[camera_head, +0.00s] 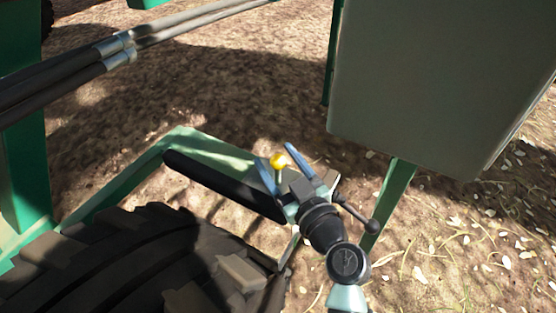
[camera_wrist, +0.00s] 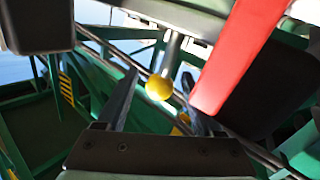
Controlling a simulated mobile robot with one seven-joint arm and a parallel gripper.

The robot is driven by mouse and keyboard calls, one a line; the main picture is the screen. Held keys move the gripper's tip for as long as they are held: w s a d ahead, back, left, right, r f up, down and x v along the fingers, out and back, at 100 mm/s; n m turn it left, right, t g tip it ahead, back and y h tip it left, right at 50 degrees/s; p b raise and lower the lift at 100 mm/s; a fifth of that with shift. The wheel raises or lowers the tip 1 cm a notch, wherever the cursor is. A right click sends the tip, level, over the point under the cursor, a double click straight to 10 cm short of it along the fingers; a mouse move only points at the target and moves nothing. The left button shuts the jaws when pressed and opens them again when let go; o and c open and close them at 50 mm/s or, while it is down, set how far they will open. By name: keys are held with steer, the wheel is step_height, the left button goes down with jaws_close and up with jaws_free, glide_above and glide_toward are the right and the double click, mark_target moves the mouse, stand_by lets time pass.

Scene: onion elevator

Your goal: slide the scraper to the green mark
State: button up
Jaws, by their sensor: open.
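A yellow ball knob (camera_head: 279,160) shows between the fingertips of my gripper (camera_head: 276,154). In the wrist view, the yellow knob (camera_wrist: 159,88) sits on a short metal stem coming from a pale grey bar. My open fingers (camera_wrist: 159,78) stand on either side of it. I cannot tell whether they touch it. The knob may be the scraper's handle, but the scraper's body is not clearly seen. A red strip (camera_wrist: 238,58) slants down close to the right finger in the wrist view. I cannot pick out a separate green mark among the green frame parts.
A black roller or bar (camera_head: 222,184) lies along the green frame (camera_head: 133,177) left of my gripper. A large tyre (camera_head: 140,262) is below it. A big grey box panel (camera_head: 430,75) stands at the right. Dark hoses (camera_head: 75,75) cross the upper left, above straw-strewn ground.

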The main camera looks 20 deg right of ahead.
jaws_close()
stand_by(0.3)
stand_by(1.1)
